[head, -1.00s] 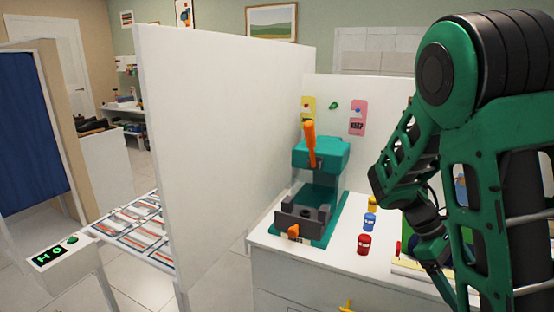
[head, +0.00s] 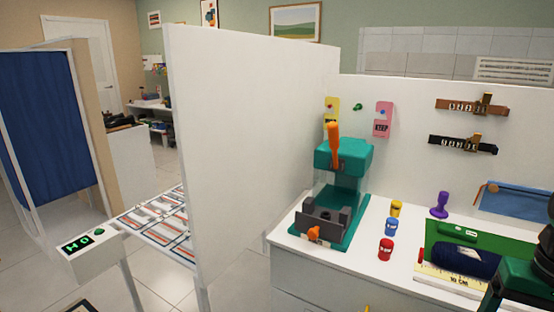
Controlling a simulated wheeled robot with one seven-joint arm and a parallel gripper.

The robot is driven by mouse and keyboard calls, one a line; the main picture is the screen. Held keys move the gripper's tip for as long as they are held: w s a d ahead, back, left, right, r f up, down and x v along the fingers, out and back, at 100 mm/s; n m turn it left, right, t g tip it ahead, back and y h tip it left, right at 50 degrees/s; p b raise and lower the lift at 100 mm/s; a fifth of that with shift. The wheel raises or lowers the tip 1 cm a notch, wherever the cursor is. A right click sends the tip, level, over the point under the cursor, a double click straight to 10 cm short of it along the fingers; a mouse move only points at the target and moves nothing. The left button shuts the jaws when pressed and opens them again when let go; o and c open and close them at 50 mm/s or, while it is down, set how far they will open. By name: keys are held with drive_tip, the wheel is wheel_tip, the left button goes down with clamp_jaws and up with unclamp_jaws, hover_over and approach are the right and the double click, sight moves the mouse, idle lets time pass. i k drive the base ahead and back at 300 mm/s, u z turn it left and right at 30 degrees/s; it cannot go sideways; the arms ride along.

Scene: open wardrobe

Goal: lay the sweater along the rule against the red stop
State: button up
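In the head view, a dark blue rolled bundle (head: 462,262), perhaps the sweater, lies on the right part of the white worktop. It lies along a pale rule (head: 448,281) marked "10 CM", with a green panel (head: 470,236) behind it. I cannot tell whether it touches the rule. My gripper's fingers do not show.
A teal press (head: 343,165) with an orange lever stands on the worktop's left. Yellow, blue and red small pots (head: 386,249) and a purple stamp (head: 439,205) stand between press and rule. A tall white partition (head: 240,140) closes off the left. A blue tray-like item (head: 515,200) is behind.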

sight(472, 261)
drive_tip(key=u, duration=0.75)
drive_tip(key=k, duration=0.75)
drive_tip(key=z, duration=0.75)
drive_tip(key=i, duration=1)
